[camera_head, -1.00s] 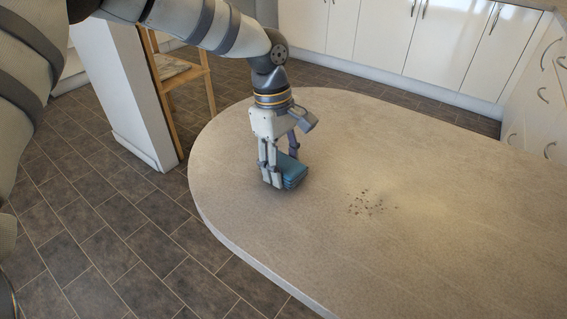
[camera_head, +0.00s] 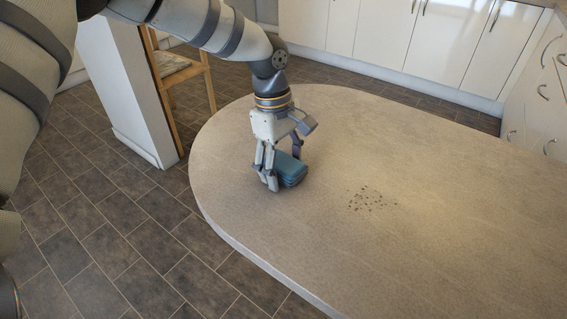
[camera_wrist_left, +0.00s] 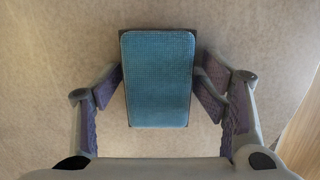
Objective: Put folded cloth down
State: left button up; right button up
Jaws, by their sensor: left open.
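The folded cloth (camera_head: 291,170) is a blue, layered block resting on the worktop near its rounded left end. In the left wrist view the cloth (camera_wrist_left: 158,80) lies flat, its textured top facing the camera, with a dark edge around it. My left gripper (camera_head: 284,177) points down around the cloth. In the left wrist view the gripper's fingers (camera_wrist_left: 161,92) stand on either side of it, spread apart with a narrow gap showing beside the cloth. The far finger is partly hidden behind the cloth in the head view. My right gripper is in neither view.
The pale worktop (camera_head: 440,200) is broad and mostly clear. Dark crumbs (camera_head: 370,199) lie right of the cloth. A wooden chair (camera_head: 183,75) and a white panel (camera_head: 125,95) stand beyond the left end. Gloss cabinets (camera_head: 385,40) line the back.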

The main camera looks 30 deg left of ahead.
aim_at(279, 155)
pick_arm(q)
notch_tip(279, 155, up, 13)
jog(key=w+a, duration=0.1)
jog(key=shift+w+a, duration=0.15)
jog(key=shift+a, duration=0.25)
